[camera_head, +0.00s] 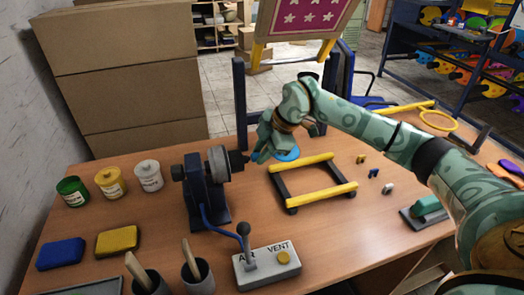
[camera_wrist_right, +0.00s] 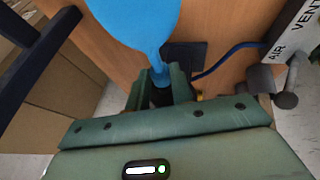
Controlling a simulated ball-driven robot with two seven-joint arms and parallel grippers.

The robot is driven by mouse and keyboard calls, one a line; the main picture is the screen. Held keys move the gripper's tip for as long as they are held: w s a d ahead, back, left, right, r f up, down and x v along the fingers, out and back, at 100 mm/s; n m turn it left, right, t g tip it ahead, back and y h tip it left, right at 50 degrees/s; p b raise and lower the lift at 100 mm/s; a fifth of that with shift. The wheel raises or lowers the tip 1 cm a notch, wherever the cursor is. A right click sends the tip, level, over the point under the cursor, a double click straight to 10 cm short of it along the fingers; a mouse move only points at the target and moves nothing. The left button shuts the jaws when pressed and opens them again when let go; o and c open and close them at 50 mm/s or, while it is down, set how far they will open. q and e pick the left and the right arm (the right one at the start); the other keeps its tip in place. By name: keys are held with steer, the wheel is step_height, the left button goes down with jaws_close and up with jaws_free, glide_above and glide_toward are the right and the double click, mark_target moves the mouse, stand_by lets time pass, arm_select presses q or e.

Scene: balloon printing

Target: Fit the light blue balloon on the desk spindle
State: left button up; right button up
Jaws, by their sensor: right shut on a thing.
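The light blue balloon (camera_head: 288,155) hangs limp at my right gripper (camera_head: 262,150), just right of the desk spindle (camera_head: 215,163). The spindle is a dark machine with a round grey collar and a short dark nozzle pointing right. The gripper's fingertips are close to the nozzle's tip. In the right wrist view my right gripper (camera_wrist_right: 161,82) is shut on the narrow neck of the balloon (camera_wrist_right: 137,20). The wide body spreads away beyond the fingers. I cannot tell whether the neck touches the nozzle. My left gripper is not in view.
A yellow-barred frame (camera_head: 305,161) lies right of the spindle. The air/vent box (camera_head: 265,265) with its lever stands in front. Paint jars (camera_head: 110,182), sponges (camera_head: 117,241) and brush cups (camera_head: 197,276) fill the left side. A dark upright frame (camera_head: 240,100) stands behind.

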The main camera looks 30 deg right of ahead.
steer(key=shift+w+a+p, duration=0.15)
steer(key=shift+a+p, duration=0.15)
steer(key=shift+a, duration=0.25)
stand_by(0.4)
steer(key=o, duration=0.8)
steer(key=shift+o, duration=0.2)
steer(key=p+v, duration=0.7)
steer(key=v, duration=0.2)
